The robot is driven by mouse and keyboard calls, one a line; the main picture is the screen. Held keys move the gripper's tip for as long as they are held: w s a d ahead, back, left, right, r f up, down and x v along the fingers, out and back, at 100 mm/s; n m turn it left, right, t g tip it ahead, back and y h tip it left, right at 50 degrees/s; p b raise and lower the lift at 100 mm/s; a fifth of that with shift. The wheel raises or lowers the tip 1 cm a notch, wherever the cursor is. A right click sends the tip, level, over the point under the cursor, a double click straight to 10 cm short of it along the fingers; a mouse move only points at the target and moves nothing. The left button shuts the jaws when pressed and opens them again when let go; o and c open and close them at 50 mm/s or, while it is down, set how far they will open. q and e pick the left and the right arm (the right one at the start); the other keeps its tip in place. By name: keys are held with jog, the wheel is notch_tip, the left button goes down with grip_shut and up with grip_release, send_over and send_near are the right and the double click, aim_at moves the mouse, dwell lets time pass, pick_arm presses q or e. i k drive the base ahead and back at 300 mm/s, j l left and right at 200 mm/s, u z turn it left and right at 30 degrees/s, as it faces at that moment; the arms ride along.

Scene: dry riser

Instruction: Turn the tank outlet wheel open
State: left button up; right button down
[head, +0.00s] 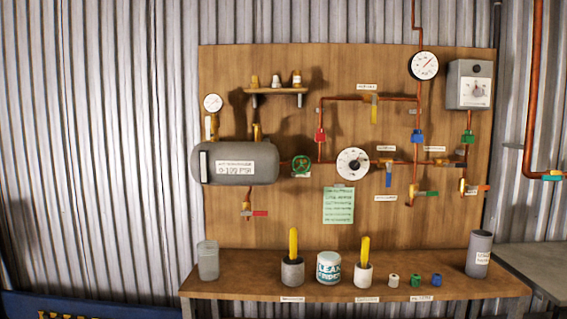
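The tank outlet wheel (302,165) is a small green handwheel on the copper pipe just right of the tank. The tank (236,162) is a grey horizontal cylinder with a white label, mounted at the left of the wooden board (270,215). Whether the wheel is open or closed cannot be told. Neither of my grippers is in the head view, and nothing touches the wheel.
A wooden bench (240,286) runs below the board, holding a clear cup (208,260), two pots with yellow handles, a white tub (328,268) and a grey cylinder (479,254). Space before the board looks clear.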

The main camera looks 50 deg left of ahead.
aim_at(301, 157)
jog(key=i+u, duration=0.85)
